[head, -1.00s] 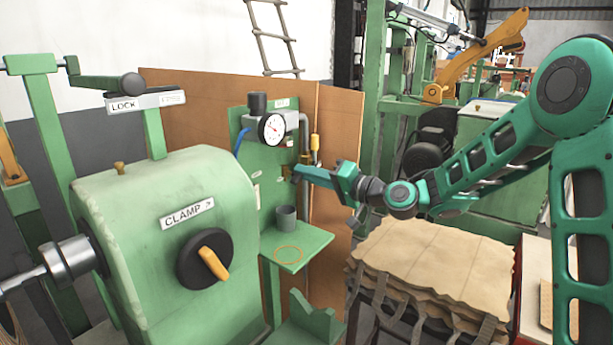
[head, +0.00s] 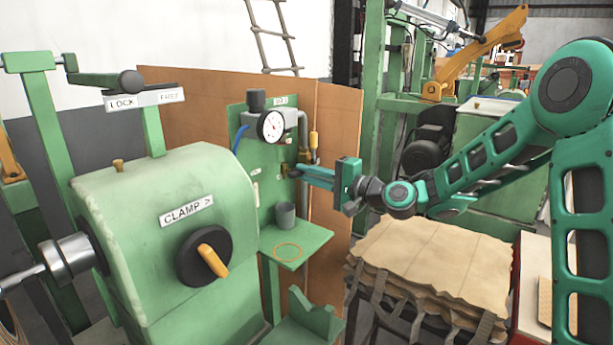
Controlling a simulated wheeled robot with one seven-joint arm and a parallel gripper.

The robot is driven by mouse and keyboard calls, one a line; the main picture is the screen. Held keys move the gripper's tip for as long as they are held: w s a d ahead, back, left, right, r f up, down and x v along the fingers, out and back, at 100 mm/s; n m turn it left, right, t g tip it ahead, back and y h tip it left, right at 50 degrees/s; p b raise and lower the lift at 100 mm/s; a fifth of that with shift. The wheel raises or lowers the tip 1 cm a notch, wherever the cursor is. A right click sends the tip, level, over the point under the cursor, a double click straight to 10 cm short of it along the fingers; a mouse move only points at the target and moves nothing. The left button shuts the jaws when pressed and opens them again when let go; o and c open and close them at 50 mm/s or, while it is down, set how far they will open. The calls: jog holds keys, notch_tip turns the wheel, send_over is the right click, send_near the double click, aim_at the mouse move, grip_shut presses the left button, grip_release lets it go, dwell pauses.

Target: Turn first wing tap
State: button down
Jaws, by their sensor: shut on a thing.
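The wing tap (head: 286,170) is a small brass-coloured piece on the green panel (head: 255,195), below the pressure gauge. My gripper (head: 294,171) reaches in from the right, its fingers pointing left at the panel. The fingers are shut on the tap and hide most of it, so its exact angle cannot be told. My gripper's body stands about upright.
A round gauge (head: 271,126) sits above the tap. A grey cup (head: 285,216) stands on a small green shelf (head: 310,238) below. The green clamp machine (head: 130,240) fills the left, and stacked brown sheets (head: 430,262) lie at the lower right.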

jog(key=shift+w+d+f, duration=0.15)
jog(key=shift+w+d, duration=0.1)
jog(key=shift+d, duration=0.1)
jog(key=c, duration=1.8)
grip_release()
jog(key=shift+s+a, duration=0.15)
jog(key=v, duration=1)
jog(key=shift+s+d, duration=0.15)
jog(key=shift+d, duration=0.2)
